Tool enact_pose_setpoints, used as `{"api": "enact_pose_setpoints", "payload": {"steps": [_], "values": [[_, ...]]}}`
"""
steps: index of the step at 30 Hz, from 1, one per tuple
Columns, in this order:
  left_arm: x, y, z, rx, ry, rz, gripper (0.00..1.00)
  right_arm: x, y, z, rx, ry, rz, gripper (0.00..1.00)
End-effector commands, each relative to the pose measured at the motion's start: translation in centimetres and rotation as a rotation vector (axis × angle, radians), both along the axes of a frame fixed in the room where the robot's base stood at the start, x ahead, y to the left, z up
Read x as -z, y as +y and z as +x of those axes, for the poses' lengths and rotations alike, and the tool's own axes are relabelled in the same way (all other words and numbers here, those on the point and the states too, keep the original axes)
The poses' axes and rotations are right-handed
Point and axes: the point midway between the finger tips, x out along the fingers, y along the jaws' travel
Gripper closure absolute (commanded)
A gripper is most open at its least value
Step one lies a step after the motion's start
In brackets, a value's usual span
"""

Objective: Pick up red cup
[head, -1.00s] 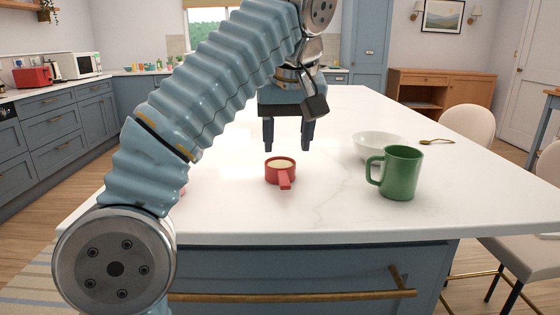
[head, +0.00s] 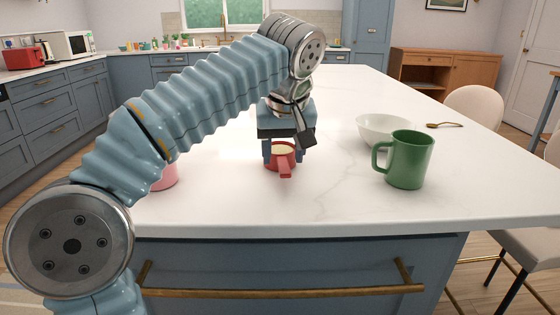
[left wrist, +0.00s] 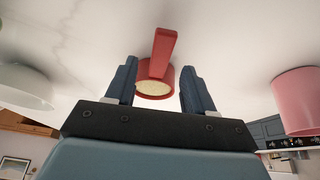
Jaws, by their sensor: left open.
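The red cup (head: 281,163) stands upright on the white counter, its handle pointing toward me and something pale inside it. My left gripper (head: 283,152) is open and has come down over the cup, with a finger on either side of it. In the left wrist view the red cup (left wrist: 155,84) shows between the two fingers of the gripper (left wrist: 160,90), with a gap at each side. I cannot tell whether either finger touches it. The gripper hides part of the cup's far side in the head view. My right gripper is not in view.
A green mug (head: 409,160) stands on the counter (head: 330,205) right of the red cup, with a white bowl (head: 382,131) behind it. A pink cup (head: 166,177) is on the left, partly behind my arm. A gold spoon (head: 445,125) lies farther right.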

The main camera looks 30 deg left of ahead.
Motion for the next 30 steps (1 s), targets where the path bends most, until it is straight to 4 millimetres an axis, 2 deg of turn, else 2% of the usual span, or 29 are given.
{"api": "enact_pose_setpoints", "payload": {"steps": [6,15,25,26,30], "values": [[3.1,0.9,1.3,-0.002,0.003,0.002,0.47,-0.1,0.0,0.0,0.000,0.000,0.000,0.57],[3.7,1.0,1.6,0.000,0.001,0.001,0.47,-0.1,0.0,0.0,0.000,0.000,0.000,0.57],[3.7,1.0,1.6,0.000,0.001,0.001,0.97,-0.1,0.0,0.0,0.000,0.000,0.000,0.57],[3.7,1.0,1.6,0.000,0.001,0.001,1.00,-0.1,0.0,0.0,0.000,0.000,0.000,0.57],[3.6,1.0,1.6,0.000,0.001,0.001,1.00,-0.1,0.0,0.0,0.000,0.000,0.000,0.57]]}}
